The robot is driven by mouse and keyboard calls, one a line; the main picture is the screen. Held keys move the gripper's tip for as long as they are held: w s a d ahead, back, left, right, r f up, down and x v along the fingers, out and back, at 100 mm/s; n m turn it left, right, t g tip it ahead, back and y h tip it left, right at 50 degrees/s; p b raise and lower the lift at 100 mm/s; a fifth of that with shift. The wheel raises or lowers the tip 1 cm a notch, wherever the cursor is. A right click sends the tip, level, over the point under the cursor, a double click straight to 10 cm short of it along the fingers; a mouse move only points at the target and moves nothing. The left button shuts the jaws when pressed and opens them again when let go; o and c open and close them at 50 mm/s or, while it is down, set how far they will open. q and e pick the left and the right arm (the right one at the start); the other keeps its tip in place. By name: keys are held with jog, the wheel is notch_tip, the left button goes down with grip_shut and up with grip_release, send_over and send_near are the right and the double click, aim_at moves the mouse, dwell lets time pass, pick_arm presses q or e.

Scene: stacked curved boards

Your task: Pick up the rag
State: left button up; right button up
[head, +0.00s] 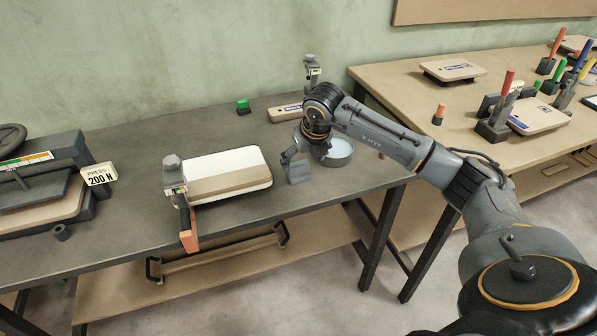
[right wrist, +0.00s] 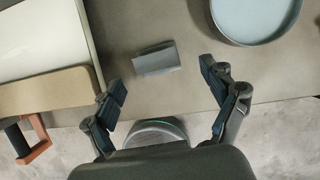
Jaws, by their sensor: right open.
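The rag appears as a small grey folded piece (head: 299,173) on the dark table near its front edge, between the white-topped board and a round blue dish. In the right wrist view the rag (right wrist: 158,60) lies just beyond and between my open fingertips. My right gripper (head: 292,155) hangs over the table close to the rag, pointing down. Its two fingers (right wrist: 163,80) are spread and nothing is between them. I cannot tell its exact height above the rag. My left gripper is not in view.
The round blue dish (head: 338,153) stands right beside the gripper, partly hidden by it. A white-topped board (head: 235,163) with an orange-handled clamp (head: 188,230) is to the left. Bare tabletop surrounds the rag.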

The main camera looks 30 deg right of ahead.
aim_at(299, 165)
jog(key=p+x, duration=0.1)
jog(key=x, duration=0.4)
jog(key=shift+w+a, duration=0.15)
jog(key=shift+a, duration=0.05)
jog(key=shift+c, duration=0.2)
jog(key=c, duration=1.2)
jog(key=shift+r, duration=0.1)
